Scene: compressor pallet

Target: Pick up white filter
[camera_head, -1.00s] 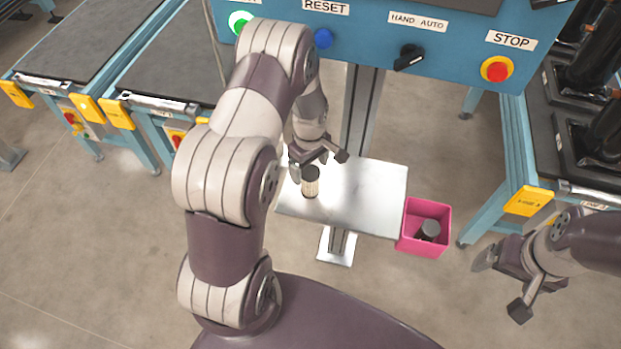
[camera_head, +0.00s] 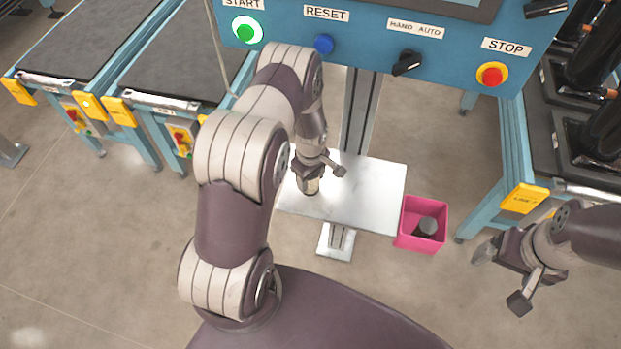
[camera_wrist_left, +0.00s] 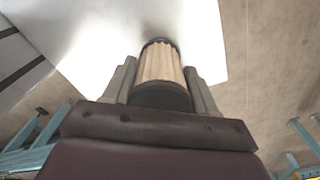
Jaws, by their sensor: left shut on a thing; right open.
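The white filter (camera_wrist_left: 160,68) is a small pleated, cream-coloured cylinder with dark end caps. In the left wrist view it sits between the two fingers of my left gripper (camera_wrist_left: 163,82), which is shut on it. In the head view the filter (camera_head: 309,186) shows only in part below my left gripper (camera_head: 320,174), at the left of the small metal table (camera_head: 365,195). I cannot tell whether it touches the table top. My right gripper (camera_head: 500,279) is open and empty, at the right, beyond the pink bin.
A pink bin (camera_head: 421,244) with a dark cylindrical thing (camera_head: 426,227) inside stands right of the table. The blue control panel (camera_head: 365,45) with buttons is behind. Conveyors stand left (camera_head: 160,70) and right (camera_head: 520,150). The table's right half is clear.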

